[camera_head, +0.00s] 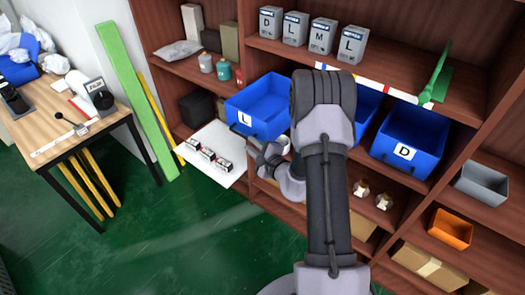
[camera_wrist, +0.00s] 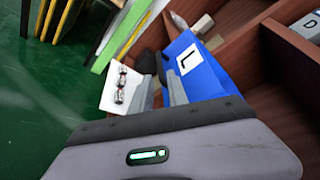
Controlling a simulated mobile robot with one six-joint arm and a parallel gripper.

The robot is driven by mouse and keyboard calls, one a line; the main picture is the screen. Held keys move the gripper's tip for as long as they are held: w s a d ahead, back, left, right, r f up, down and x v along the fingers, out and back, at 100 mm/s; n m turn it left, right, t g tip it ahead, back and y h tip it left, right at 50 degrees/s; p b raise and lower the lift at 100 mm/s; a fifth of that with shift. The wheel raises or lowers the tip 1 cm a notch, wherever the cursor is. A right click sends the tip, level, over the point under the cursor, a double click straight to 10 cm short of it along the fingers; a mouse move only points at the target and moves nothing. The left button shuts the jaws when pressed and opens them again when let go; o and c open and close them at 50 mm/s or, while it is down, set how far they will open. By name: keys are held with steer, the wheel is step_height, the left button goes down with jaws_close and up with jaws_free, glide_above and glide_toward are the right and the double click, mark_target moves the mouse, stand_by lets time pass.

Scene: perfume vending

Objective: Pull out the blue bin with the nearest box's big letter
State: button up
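The blue bin labelled L (camera_head: 262,105) sits at the left of the middle shelf and appears to stick out past the shelf edge. It also shows in the wrist view (camera_wrist: 205,78) with its white L label. A blue bin labelled D (camera_head: 412,140) is at the right, and another blue bin (camera_head: 368,108) is mostly hidden behind my arm. Grey boxes (camera_head: 350,45) with big letters stand in a row above; the rightmost reads L. My gripper (camera_head: 262,152) is beside the L bin's front; in the wrist view its fingers (camera_wrist: 163,92) look slightly apart. Contact with the bin's handle is unclear.
A white board (camera_head: 213,166) with small boxes (camera_head: 208,155) juts out left of my gripper. A green plank (camera_head: 128,80) leans by the wall, near a wooden table (camera_head: 50,105). Grey (camera_head: 482,184) and orange (camera_head: 450,229) bins are at the right. The green floor is open.

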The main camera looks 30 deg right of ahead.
steer(key=v, duration=0.7)
steer(key=shift+p, duration=0.35)
steer(key=shift+s, duration=0.15)
